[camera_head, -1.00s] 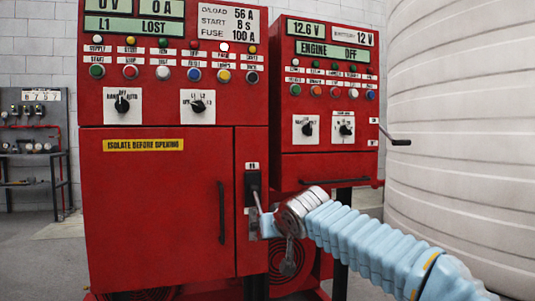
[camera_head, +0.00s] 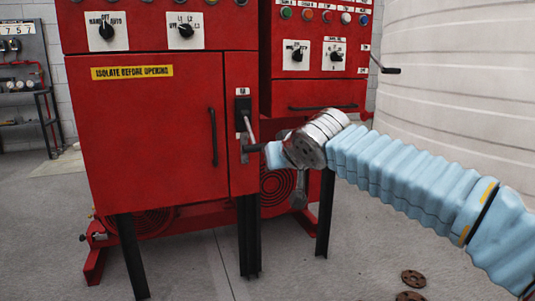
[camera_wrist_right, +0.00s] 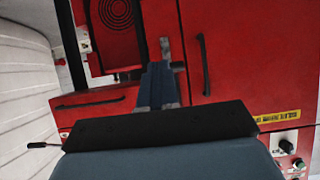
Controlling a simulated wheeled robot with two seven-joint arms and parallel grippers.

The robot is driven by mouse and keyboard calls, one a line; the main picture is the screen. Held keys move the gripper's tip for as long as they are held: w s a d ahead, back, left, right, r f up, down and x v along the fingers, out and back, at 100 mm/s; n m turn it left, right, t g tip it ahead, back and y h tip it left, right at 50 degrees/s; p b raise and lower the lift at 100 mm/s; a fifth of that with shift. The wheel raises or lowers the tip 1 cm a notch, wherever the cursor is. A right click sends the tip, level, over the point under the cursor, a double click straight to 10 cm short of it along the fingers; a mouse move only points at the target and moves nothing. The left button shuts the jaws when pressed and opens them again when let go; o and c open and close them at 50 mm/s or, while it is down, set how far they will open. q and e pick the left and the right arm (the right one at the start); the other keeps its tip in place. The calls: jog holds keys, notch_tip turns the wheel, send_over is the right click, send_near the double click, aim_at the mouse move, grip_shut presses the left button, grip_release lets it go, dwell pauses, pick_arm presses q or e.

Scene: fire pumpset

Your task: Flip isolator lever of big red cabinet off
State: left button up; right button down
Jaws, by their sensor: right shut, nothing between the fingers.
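The big red cabinet (camera_head: 150,150) stands at left centre in the head view, with its door shut. Its isolator (camera_head: 243,104) is a black block on the narrow right panel. The grey isolator lever (camera_head: 250,128) slants downward from it. My right gripper (camera_head: 255,149) is shut and empty, just below and beside the lever's lower end; I cannot tell whether they touch. In the right wrist view, turned upside down, the shut fingers (camera_wrist_right: 160,78) point at the cabinet front, with a grey piece, apparently the lever (camera_wrist_right: 166,48), just beyond them. My left gripper is not in view.
A black door handle (camera_head: 213,137) is left of the isolator. A smaller red cabinet (camera_head: 315,75) with a protruding crank handle (camera_head: 385,68) stands to the right. A white ribbed tank (camera_head: 455,85) is behind my right arm. Rusty discs (camera_head: 412,278) lie on the floor.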

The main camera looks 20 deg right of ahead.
jog(key=s, duration=0.3)
jog(key=shift+s+f, duration=0.3)
jog(key=shift+f, duration=0.05)
jog(key=shift+d, duration=0.1)
jog(key=w+a+f+n+g+y, duration=0.1)
jog(key=w+a+f+g, duration=0.15)
jog(key=f, duration=0.65)
jog(key=w+a+f+g+y, duration=0.1)
jog(key=w+a+f, duration=0.15)
jog(key=f, duration=0.75)
jog(key=s+a+f+g+y, duration=0.1)
jog(key=s+a+f+g, duration=0.1)
jog(key=f, duration=0.9)
jog(key=s+a+f+g, duration=0.1)
jog(key=s+a+f, duration=0.1)
jog(key=f, duration=0.8)
jog(key=s+f+m+g, duration=0.4)
jog(key=s+f+g, duration=0.1)
jog(key=s+f, duration=1.85)
notch_tip(320, 180, up, 15)
jog(key=p, duration=1.5)
jog(key=shift+w+a+n+y, duration=0.4)
